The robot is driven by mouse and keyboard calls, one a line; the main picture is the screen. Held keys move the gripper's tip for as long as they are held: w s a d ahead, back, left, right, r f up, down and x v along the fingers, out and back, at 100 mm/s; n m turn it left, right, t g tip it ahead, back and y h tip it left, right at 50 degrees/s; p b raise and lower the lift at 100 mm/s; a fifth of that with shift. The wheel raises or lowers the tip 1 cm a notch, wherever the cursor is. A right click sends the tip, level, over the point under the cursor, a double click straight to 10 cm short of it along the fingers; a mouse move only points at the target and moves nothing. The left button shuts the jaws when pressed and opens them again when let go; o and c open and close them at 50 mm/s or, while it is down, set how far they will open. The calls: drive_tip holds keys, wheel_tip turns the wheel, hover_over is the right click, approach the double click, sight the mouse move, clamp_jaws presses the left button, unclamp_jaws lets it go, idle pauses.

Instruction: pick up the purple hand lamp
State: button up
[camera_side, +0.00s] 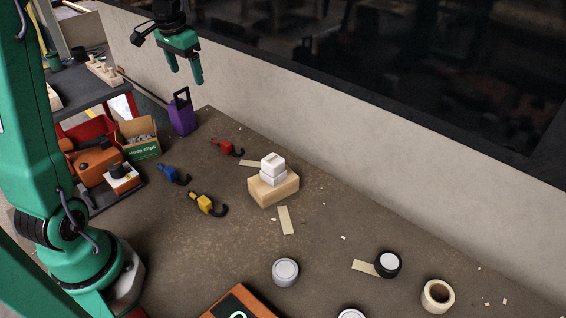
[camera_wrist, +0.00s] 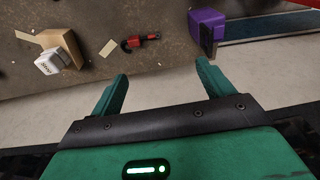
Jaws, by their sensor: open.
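The purple hand lamp (camera_side: 182,116) is a boxy purple block with a black frame-like handle on top. It stands upright on the brown work surface near the back wall, right of the green-and-tan clip box. My gripper (camera_side: 186,76) is high above the surface, above the lamp in the side view, apart from it, open and empty. In the wrist view the lamp (camera_wrist: 206,27) is at the upper right, beyond the right fingertip. Both fingers of my gripper (camera_wrist: 162,70) show spread with nothing between them.
The clip box (camera_side: 138,139) stands close left of the lamp. Red (camera_side: 227,147), blue (camera_side: 173,174) and yellow (camera_side: 207,204) hooked tools lie in front. A wooden block (camera_side: 274,190) carries white pieces. The pale wall (camera_side: 330,140) rises behind. Tape rolls lie front right.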

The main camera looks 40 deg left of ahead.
drive_tip(key=g, duration=0.2)
hover_over(178, 102)
drive_tip(key=w+a, duration=0.1)
drive_tip(key=a, duration=0.2)
drive_tip(key=shift+h, duration=0.4)
wheel_tip(178, 102, down, 9)
drive_tip(key=shift+w+a+r, duration=0.1)
drive_tip(key=shift+r, duration=0.05)
drive_tip(key=shift+f, duration=1.3)
drive_tip(key=shift+f, duration=0.1)
drive_tip(key=shift+f, duration=2.5)
drive_tip(key=shift+w, duration=0.1)
drive_tip(key=c, duration=1.3)
drive_tip(key=shift+r, duration=0.25)
